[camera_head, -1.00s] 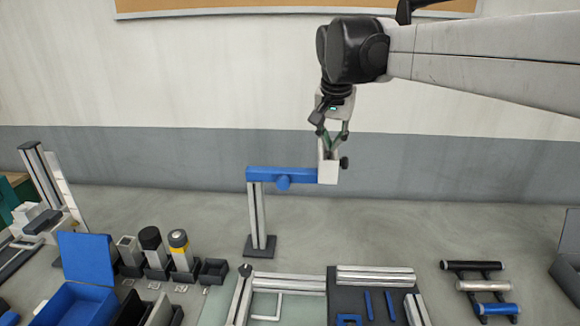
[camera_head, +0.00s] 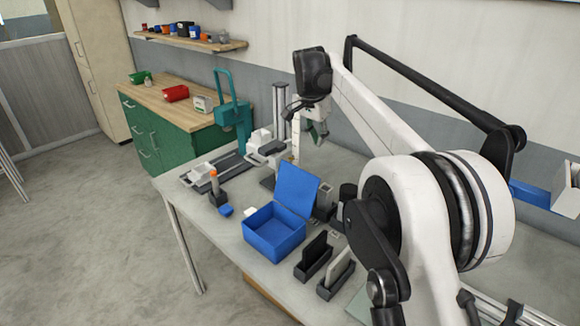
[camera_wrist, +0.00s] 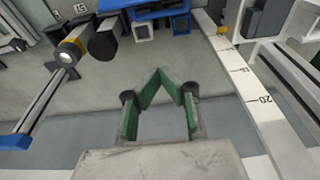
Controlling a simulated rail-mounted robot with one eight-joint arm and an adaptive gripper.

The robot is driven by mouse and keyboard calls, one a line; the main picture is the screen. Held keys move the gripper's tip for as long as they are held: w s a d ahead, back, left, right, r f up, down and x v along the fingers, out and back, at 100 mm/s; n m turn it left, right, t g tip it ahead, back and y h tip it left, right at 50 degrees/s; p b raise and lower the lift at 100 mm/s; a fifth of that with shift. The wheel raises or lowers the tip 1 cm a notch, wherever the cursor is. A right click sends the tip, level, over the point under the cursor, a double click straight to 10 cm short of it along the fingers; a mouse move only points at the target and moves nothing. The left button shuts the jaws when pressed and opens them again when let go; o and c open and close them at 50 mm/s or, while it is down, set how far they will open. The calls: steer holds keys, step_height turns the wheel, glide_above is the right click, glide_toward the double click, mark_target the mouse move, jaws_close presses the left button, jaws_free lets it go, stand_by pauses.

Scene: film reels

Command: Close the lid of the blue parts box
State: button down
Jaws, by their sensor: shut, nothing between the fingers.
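The blue parts box (camera_head: 274,238) stands on the table in the head view, its inside uncovered. Its blue lid (camera_head: 297,187) stands raised, leaning back from the hinge edge. My gripper (camera_head: 319,138) hangs above and behind the lid in the head view, apart from it. In the wrist view my gripper (camera_wrist: 159,75) has its green fingertips together with nothing between them. A blue part (camera_wrist: 160,8) shows at the top edge of the wrist view; I cannot tell whether it belongs to the box.
Dark holders with upright plates (camera_head: 314,256) stand right of the box. An orange-tipped tool (camera_head: 215,187) and a small blue block (camera_head: 226,211) lie to its left. A teal press (camera_head: 232,110) and a tall rail post (camera_head: 279,108) stand behind.

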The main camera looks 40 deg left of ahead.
mark_target(299, 188)
steer(key=s+x, duration=0.1)
steer(key=x, duration=0.9)
steer(key=shift+s+a+p, duration=0.15)
steer(key=shift+s+p, duration=0.25)
steer(key=shift+s, duration=0.45)
steer(key=shift+s+a+p, duration=0.15)
steer(key=shift+s+p, duration=0.25)
steer(key=shift+s, duration=0.45)
steer(key=shift+d+r, duration=0.1)
steer(key=shift+r, duration=0.05)
